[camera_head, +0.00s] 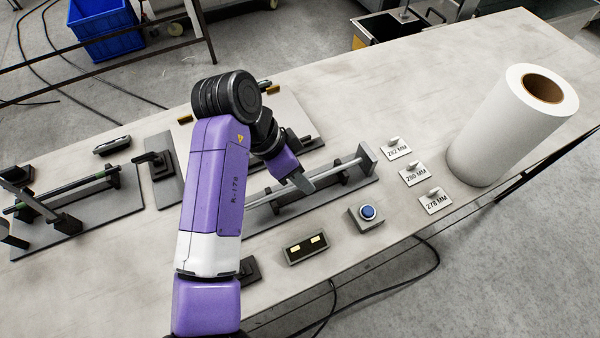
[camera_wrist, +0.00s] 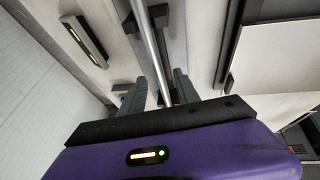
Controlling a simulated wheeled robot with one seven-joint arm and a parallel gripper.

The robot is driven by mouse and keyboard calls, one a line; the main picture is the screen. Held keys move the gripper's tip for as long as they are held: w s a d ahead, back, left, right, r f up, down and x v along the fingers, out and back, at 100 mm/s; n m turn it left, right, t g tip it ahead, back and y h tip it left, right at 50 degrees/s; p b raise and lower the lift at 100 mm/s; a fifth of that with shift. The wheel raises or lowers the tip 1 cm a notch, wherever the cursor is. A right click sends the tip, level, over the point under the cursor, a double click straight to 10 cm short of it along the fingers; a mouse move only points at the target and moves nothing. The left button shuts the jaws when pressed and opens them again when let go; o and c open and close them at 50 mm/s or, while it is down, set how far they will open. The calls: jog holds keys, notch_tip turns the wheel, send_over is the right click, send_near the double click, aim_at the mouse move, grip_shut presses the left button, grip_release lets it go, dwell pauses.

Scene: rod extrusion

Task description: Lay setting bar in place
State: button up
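The setting bar appears to be the thin silver rod (camera_head: 347,164) lying across the supports of a grey fixture (camera_head: 366,184) on the bench. Its right end is by an upright end block (camera_head: 367,156). My gripper (camera_head: 303,183) points down at the middle of the rod and hides part of it. In the wrist view the rod (camera_wrist: 149,40) runs down between the two dark fingers of my gripper (camera_wrist: 158,88). A gap shows beside the rod, so the fingers look open around it. Their exact contact with it is hard to see.
A blue button box (camera_head: 367,214) and a two-light box (camera_head: 306,248) stand in front of the fixture. Length cards, including 280 MM (camera_head: 415,174), and a big white roll (camera_head: 510,125) are at right. Another rod fixture (camera_head: 75,205) is at left.

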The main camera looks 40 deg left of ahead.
jog(key=b+v, duration=0.1)
jog(key=v, duration=0.6)
jog(key=shift+r+b, duration=0.35)
jog(key=shift+r, duration=0.05)
jog(key=shift+s+a, duration=0.1)
